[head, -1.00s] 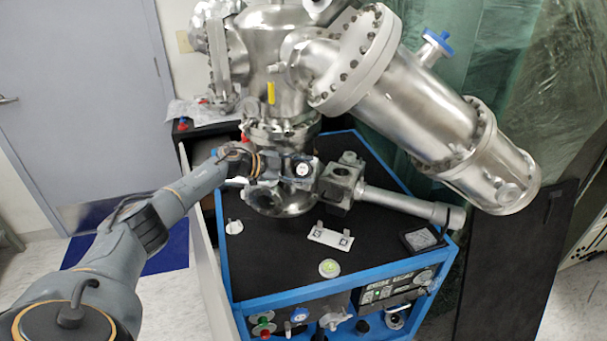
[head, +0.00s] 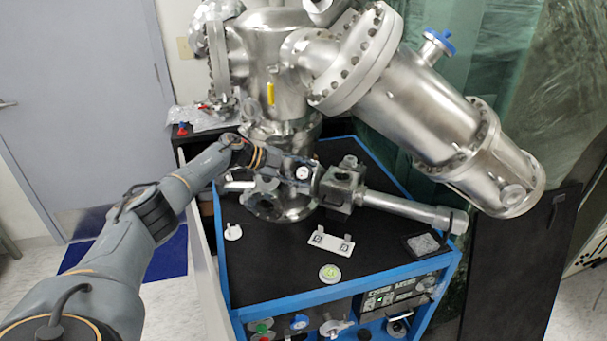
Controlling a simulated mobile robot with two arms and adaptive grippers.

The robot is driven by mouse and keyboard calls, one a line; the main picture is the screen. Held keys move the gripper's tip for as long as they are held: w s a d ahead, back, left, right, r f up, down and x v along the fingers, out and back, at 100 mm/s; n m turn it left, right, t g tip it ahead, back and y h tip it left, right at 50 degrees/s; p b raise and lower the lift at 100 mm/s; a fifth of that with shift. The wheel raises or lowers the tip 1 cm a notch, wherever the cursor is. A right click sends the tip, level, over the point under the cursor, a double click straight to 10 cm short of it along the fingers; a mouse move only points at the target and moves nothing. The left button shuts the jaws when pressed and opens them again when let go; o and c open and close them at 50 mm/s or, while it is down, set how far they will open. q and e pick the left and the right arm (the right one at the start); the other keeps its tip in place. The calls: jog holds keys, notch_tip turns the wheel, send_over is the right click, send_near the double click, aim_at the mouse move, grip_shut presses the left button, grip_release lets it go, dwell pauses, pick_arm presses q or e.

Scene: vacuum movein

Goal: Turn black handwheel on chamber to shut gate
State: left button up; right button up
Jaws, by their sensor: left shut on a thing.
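The steel chamber (head: 275,62) stands at the back of the cart, with a large flanged cylinder angled down to the right. A dark, lobed part that looks like the black handwheel (head: 263,190) sits low on its front, partly covered. My left gripper (head: 283,172) is at this part, shut on it, with my wrist above and to the left. The fingertips are small and hard to separate from the dark metal around them. Right of them is a grey valve block (head: 342,187) with a long horizontal tube (head: 405,208). My right gripper is not in view.
The blue-framed cart (head: 345,290) has a black top with a white plate (head: 331,243), a round green-marked disc (head: 330,273) and a dark square pad (head: 423,243). A dark panel (head: 515,265) stands at right.

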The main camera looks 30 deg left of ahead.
pick_arm(q)
jog(key=o, duration=1.2)
jog(key=shift+c, duration=0.2)
jog(key=v, duration=1.2)
